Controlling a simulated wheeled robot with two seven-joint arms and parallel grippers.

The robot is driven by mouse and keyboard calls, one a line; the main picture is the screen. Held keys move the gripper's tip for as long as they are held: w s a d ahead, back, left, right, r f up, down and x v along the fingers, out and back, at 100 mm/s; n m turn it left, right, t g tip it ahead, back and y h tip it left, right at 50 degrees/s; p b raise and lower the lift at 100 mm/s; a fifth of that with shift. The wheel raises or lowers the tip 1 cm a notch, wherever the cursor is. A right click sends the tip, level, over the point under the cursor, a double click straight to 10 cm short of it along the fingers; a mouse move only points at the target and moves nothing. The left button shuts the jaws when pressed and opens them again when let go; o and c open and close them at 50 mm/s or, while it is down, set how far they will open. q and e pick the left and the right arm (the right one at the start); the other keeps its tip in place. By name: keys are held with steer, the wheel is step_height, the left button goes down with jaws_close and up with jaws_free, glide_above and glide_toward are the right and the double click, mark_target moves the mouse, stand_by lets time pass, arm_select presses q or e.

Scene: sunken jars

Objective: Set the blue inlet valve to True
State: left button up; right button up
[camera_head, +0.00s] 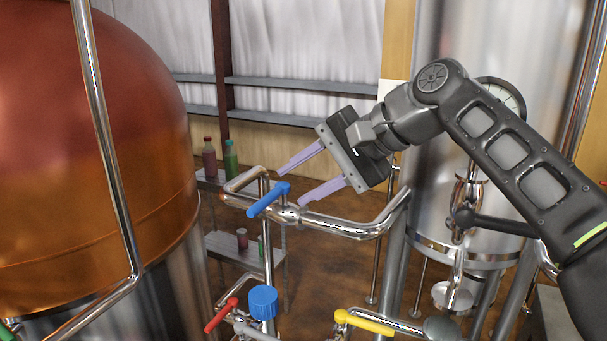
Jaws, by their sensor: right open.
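The blue valve handle (268,199) sits on the horizontal steel pipe (350,228) in the middle of the view. It is a flat lever that slants from lower left to upper right. My right gripper (291,187) comes in from the right with its two pale purple fingers apart. The fingertips are close to the blue handle, one above its upper end and one to its right. I cannot tell whether they touch it. Nothing is between the fingers that I can clearly see. My left gripper is not in view.
A large copper tank (95,150) fills the left, with a steel pipe (115,180) before it. A red handle (220,315), a blue knob (263,302) and a yellow handle (364,321) are below. A shelf with bottles (230,158) stands behind. A steel tank (430,180) is at right.

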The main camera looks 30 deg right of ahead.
mark_target(266, 202)
steer(key=b+x, duration=0.3)
steer(key=x, duration=0.3)
steer(key=shift+w+a+f, duration=0.1)
steer(key=shift+w+f, duration=0.05)
steer(key=shift+f, duration=0.25)
steer(key=shift+w+r, duration=0.1)
steer(key=shift+w, duration=0.05)
steer(key=shift+w+a+f, duration=0.3)
steer(key=shift+w, duration=0.05)
steer(key=shift+s, duration=0.1)
steer(key=shift+c, duration=0.4)
jaws_close()
